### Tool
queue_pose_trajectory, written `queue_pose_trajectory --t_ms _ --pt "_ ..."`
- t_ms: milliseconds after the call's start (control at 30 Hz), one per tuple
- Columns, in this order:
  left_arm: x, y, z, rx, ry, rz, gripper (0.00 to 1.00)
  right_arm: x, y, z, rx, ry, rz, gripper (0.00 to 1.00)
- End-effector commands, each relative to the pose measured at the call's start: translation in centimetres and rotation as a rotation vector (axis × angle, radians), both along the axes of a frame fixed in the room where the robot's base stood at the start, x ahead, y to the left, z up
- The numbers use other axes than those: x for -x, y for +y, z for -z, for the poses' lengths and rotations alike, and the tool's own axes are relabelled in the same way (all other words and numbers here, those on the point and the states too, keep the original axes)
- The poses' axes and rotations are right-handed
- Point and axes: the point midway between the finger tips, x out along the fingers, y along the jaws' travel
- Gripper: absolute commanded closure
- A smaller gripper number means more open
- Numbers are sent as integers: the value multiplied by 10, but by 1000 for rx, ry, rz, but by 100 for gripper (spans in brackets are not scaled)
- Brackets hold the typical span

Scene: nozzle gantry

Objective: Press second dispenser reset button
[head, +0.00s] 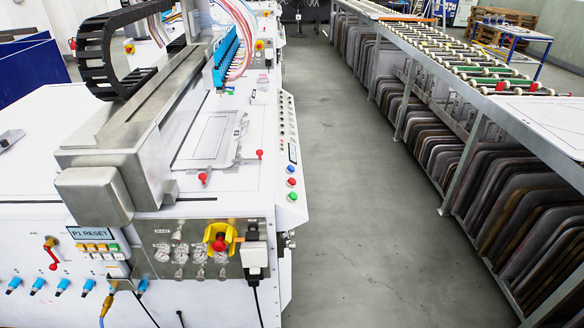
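The machine's front face carries a small display (90,233) reading "P1 RESET", at the lower left of the head view. Just below it is a row of small yellow-orange buttons (91,247) with a green button (113,247) at its right end. More small light-coloured buttons sit under that row. The labels are too small to read, so I cannot tell which one is the second dispenser reset button. Neither of my grippers shows in the head view.
A red-handled valve (52,253) is left of the display. Right of it are several gauges (180,252), a yellow-and-red rotary switch (220,237) and a plug (254,255) with a cable. Blue connectors (62,287) line the lower front. The floor (345,200) on the right is clear, beside a roller rack (465,150).

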Motion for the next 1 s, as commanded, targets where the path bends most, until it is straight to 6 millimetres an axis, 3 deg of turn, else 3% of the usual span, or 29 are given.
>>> queue_pose_trajectory --t_ms 33,267,1000 --pt "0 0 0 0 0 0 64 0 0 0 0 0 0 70" --pt "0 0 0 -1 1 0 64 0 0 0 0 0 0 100" --pt "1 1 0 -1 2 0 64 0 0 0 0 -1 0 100"
